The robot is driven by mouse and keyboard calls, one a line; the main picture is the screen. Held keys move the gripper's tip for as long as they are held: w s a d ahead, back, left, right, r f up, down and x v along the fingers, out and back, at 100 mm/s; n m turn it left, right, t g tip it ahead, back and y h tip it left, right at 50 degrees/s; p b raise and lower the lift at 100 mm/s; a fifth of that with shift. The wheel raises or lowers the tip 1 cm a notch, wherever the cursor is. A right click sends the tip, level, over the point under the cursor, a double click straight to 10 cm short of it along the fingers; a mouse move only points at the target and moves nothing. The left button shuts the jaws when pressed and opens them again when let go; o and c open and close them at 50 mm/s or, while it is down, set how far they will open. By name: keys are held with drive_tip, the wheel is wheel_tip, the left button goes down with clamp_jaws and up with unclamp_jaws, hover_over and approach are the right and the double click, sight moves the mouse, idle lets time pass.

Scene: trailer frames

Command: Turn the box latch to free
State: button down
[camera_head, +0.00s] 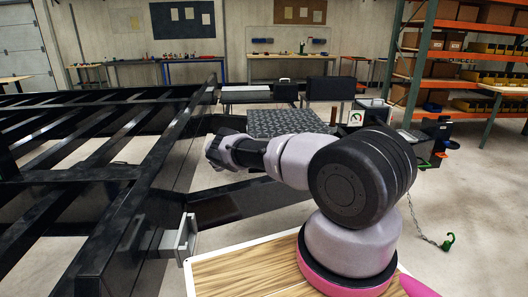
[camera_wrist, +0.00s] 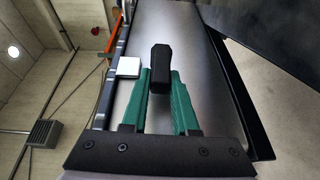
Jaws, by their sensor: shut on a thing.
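In the wrist view, the black box latch (camera_wrist: 160,56) is an upright dark handle standing in front of a smooth grey metal face (camera_wrist: 201,75). My gripper (camera_wrist: 161,76) has two green fingers, one on each side of the latch's lower part, shut on it. The latch's upper end sticks out past the fingertips. In the head view, a dark box with a tread-plate lid (camera_head: 287,122) stands behind my arm. My gripper's fingers and the latch cannot be made out there.
A black trailer frame (camera_head: 150,190) fills the left side. A grey bracket (camera_head: 180,240) is on its near beam. A chain with a green hook (camera_head: 447,242) hangs at the right. Orange shelving (camera_head: 420,65) and workbenches (camera_head: 190,72) stand at the back.

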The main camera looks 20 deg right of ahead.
drive_tip(key=shift+s+d+f+h, duration=0.1)
drive_tip(key=shift+f+h, duration=0.15)
drive_tip(key=shift+h, duration=0.15)
drive_tip(key=c, duration=0.7)
unclamp_jaws()
drive_tip(key=shift+a, duration=0.4)
drive_tip(key=a, duration=0.6)
drive_tip(key=shift+s+a, duration=0.3)
drive_tip(key=shift+s, duration=0.1)
